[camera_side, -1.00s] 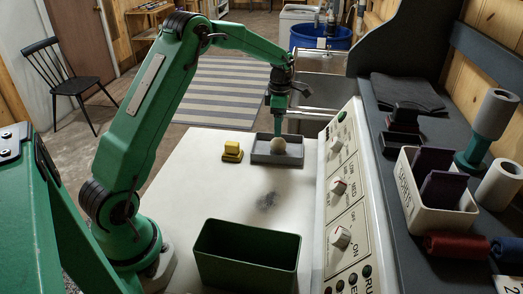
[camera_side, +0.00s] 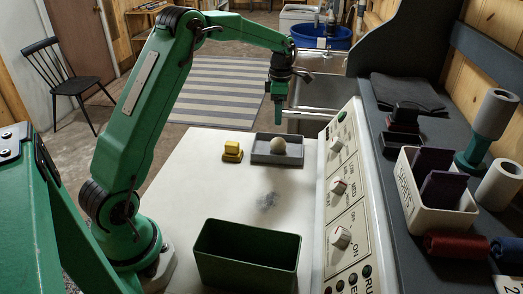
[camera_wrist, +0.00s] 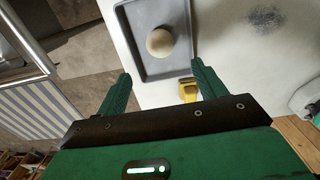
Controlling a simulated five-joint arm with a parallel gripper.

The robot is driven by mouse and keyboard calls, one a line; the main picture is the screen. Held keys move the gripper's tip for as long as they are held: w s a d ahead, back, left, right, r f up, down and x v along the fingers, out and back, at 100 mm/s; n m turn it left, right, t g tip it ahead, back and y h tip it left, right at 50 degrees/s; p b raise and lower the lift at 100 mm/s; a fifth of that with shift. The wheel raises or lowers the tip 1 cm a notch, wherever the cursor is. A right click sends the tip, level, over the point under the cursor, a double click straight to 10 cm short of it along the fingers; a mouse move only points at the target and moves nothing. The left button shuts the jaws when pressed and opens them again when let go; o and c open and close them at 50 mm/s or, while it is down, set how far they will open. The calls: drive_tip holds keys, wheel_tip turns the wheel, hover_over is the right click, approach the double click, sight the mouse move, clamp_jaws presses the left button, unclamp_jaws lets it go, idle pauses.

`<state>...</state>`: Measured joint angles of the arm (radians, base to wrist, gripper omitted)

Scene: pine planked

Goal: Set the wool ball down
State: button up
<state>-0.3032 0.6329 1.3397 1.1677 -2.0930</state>
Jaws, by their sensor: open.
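The wool ball (camera_side: 278,146) is a pale cream ball resting in a shallow grey tray (camera_side: 260,159) on the white worktop. In the wrist view the ball (camera_wrist: 160,43) lies inside the tray (camera_wrist: 133,24), clear of my fingers. My gripper (camera_side: 278,121) is above the tray and apart from the ball. In the wrist view my gripper (camera_wrist: 160,82) has its two green fingers spread wide with nothing between them.
A yellow block-shaped object (camera_side: 232,151) stands left of the tray. An open dark green bin (camera_side: 247,258) is at the worktop's front. A sloped panel with knobs (camera_side: 340,187) borders the right side. The worktop's middle is bare except for a dark smudge.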

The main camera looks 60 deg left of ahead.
drive_tip(key=shift+r, duration=0.1)
drive_tip(key=s+d+r+m+t, duration=0.3)
drive_tip(key=s+d+r+m, duration=0.8)
drive_tip(key=s+r+m, duration=0.25)
drive_tip(key=s+d+f+m+t, duration=0.1)
drive_tip(key=s+d+m, duration=0.1)
drive_tip(key=s+m, duration=0.5)
drive_tip(key=s+d+f+m+t, duration=0.1)
drive_tip(key=s+d+m, duration=0.2)
drive_tip(key=s+m, duration=0.4)
drive_tip(key=shift+s+d+f+t, duration=0.2)
drive_tip(key=shift+s+f+t, duration=0.15)
drive_tip(key=shift+s, duration=0.9)
